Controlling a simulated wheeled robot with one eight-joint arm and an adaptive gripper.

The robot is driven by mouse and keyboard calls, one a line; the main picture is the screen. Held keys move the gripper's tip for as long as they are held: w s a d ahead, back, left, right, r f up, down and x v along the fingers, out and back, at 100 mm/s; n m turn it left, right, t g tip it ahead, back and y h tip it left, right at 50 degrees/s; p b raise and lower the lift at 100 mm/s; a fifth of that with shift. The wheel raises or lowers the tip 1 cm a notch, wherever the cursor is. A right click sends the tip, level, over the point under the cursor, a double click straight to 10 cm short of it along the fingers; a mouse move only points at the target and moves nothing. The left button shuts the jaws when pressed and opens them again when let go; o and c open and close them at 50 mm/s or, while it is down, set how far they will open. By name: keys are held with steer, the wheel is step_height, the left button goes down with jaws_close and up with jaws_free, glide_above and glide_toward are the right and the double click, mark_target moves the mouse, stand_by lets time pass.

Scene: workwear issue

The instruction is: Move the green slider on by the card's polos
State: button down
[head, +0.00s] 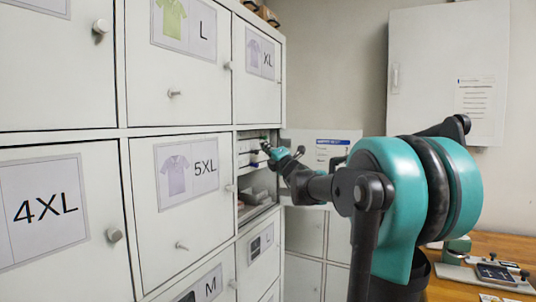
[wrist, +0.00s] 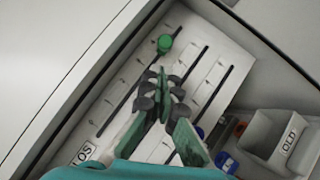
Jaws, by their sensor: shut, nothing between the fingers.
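The green slider (wrist: 165,43) is a round knob in the leftmost long slot of a pale slotted panel (wrist: 205,45), near the slot's upper end in the wrist view. My gripper (wrist: 162,80) is shut and empty just below the slider in that view, and a small gap shows between them. A label ending in "OS" (wrist: 83,153) sits at the lower end of the same slot; its start is hidden. In the head view my gripper (head: 268,149) reaches into an open compartment, where the slider cannot be made out. No card with its text is readable.
A grey bin marked "OLD" (wrist: 283,140) stands beside the panel, with a blue knob (wrist: 226,162) near it. The compartment's open door (head: 318,150) carries a sheet. Closed locker doors (head: 180,185) stand left; a wooden table (head: 500,245) holds items at right.

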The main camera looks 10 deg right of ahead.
mark_target(264, 137)
steer(key=shift+w+d+r, duration=0.25)
steer(key=shift+w, duration=0.2)
steer(key=shift+w+d+r, duration=0.2)
steer(key=shift+w+r, duration=0.05)
steer(key=shift+w, duration=0.2)
steer(key=w+d, duration=0.2)
steer(key=w, duration=0.1)
steer(key=shift+w+d, duration=0.25)
steer(key=shift+d, duration=0.05)
